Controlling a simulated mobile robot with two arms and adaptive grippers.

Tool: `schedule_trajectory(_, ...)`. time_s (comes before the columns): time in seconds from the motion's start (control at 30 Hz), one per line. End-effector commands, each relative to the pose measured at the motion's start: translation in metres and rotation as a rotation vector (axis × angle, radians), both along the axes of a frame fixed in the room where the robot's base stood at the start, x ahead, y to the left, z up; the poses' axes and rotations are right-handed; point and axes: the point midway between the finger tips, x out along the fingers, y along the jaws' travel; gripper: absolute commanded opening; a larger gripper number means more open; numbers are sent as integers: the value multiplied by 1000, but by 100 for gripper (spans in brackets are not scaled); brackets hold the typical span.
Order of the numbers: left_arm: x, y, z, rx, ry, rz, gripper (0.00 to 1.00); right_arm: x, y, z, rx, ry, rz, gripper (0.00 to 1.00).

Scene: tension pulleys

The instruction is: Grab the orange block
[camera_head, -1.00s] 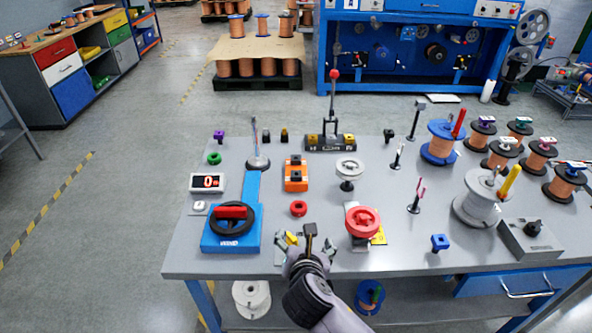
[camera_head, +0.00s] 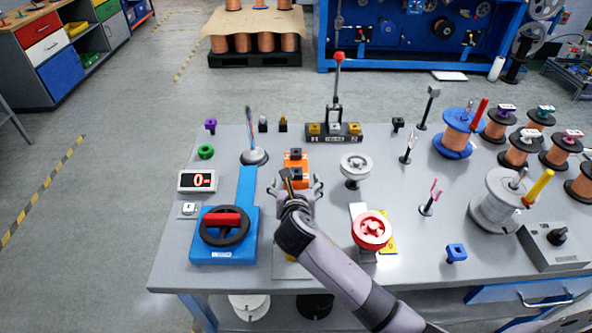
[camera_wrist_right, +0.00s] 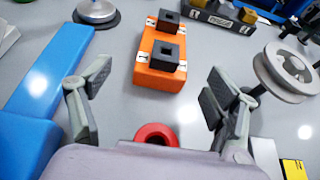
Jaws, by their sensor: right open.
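The orange block (camera_head: 295,158) lies on the grey table, with two black square sockets on its top. In the right wrist view the orange block (camera_wrist_right: 158,62) is ahead of the fingers, near the top middle. My right gripper (camera_head: 299,186) is open and empty, just in front of the block and partly covering its near end in the head view. In the wrist view its two fingers (camera_wrist_right: 155,90) are spread wide, with the block beyond and between their lines. A red ring (camera_wrist_right: 156,134) lies just below, partly hidden by my gripper body. My left gripper is not in view.
A blue device with a black wheel (camera_head: 224,234) stands left, beside a digital display (camera_head: 197,181). A white pulley (camera_head: 356,166) stands close right of the block, and a red pulley (camera_head: 372,230) nearer. A black rack (camera_head: 334,132) stands behind.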

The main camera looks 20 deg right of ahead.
Motion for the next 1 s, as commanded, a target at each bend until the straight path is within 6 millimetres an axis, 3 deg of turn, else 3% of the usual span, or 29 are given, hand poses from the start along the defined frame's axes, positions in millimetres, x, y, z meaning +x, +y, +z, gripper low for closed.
schedule_trajectory(0.13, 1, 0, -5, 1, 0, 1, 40, 26, -8, -11, -1, -1, -2, 82)
schedule_trajectory(0.43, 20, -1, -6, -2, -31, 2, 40, 47, -15, -18, 0, 0, -2, 82)
schedule_trajectory(0.7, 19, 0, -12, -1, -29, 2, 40, 81, -28, -28, 1, 0, -1, 82)
schedule_trajectory(1.0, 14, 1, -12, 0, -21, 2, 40, 87, -31, -30, 0, -1, 0, 82)
